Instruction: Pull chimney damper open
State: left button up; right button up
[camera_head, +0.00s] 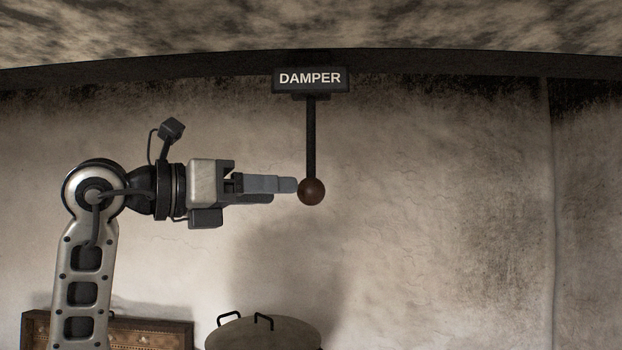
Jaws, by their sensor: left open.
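The chimney damper has a dark rod (311,135) that hangs straight down below a black sign (311,79) reading "DAMPER". A round brown knob (312,191) sits at the rod's lower end. My left gripper (292,185) comes in level from the left, with its fingertips right at the knob's left side. Its fingers are open, seen from the side so that they overlap. I cannot tell whether they touch the knob or lie partly around it. My right gripper is not in this view.
A dark beam (440,66) runs across the top under a sooty hood. A large lidded pot (265,332) stands below the knob. A wooden box (150,333) is at lower left. The space right of the rod is clear before the sooty wall (450,220).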

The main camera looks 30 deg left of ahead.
aim_at(311, 192)
pick_arm(q)
jog(key=p+x, duration=0.2)
jog(key=x, duration=0.4)
jog(key=shift+w+d, duration=0.2)
jog(key=shift+w, duration=0.45)
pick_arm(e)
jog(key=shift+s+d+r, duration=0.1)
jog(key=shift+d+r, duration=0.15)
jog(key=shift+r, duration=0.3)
